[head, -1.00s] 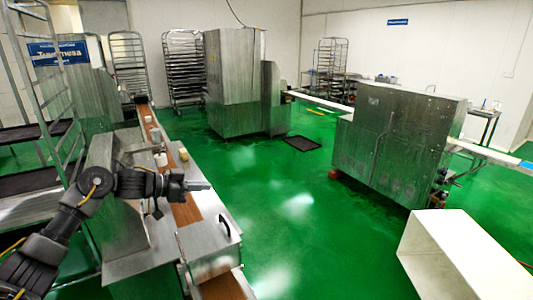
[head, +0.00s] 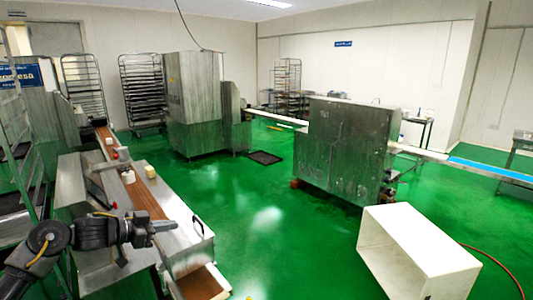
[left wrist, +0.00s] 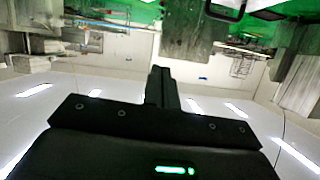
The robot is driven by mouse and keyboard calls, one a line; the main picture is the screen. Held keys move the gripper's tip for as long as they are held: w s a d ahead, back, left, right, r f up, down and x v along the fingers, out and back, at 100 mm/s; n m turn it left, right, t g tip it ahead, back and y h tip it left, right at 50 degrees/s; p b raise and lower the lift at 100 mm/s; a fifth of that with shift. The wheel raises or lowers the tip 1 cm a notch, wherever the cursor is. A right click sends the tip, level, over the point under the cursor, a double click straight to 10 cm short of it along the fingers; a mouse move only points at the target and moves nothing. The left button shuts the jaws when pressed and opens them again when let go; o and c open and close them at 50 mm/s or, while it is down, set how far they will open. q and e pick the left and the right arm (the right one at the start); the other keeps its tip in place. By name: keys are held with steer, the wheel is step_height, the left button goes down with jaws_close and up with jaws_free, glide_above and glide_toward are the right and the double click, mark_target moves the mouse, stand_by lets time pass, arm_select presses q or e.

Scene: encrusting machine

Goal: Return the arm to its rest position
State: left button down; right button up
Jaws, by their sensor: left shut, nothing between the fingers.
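My left gripper (head: 163,227) reaches in from the left in the head view, above the near part of the metal machine with the brown conveyor belt (head: 145,195). Its fingers are together and hold nothing. In the left wrist view the closed fingers (left wrist: 162,85) point up the picture, and the room behind them appears upside down. My right gripper is in neither view.
The encrusting machine (head: 190,235) stands under and beside my left arm. White pieces (head: 128,177) sit on its belt. A wire rack (head: 20,140) stands at the left. A white open box (head: 415,245) is at the right. Green floor (head: 270,235) between them is clear.

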arm_select(q)
steer(key=s+d+f+n+t+y, duration=0.1)
steer(key=s+d+f+n+y, duration=0.2)
steer(key=s+f, duration=0.55)
steer(key=s+d+f+t+y, duration=0.1)
steer(key=s+d+f+y, duration=0.3)
steer(key=f, duration=0.7)
steer(key=s+a+f+n+g+y, duration=0.2)
steer(key=s+f+n+g, duration=0.15)
steer(key=s, duration=1.15)
steer(key=s+a+f+n+g+y, duration=0.15)
steer(key=s+f+g, duration=0.3)
steer(key=s, duration=1.15)
step_height(320, 180, down, 27)
steer(key=g, duration=0.1)
steer(key=s+a+f+g+b, duration=0.1)
steer(key=s+a+f, duration=0.1)
steer(key=s+f, duration=1.4)
steer(key=shift+s+a+f+g, duration=0.15)
steer(key=shift+s+a+g, duration=0.2)
steer(key=shift+s, duration=0.35)
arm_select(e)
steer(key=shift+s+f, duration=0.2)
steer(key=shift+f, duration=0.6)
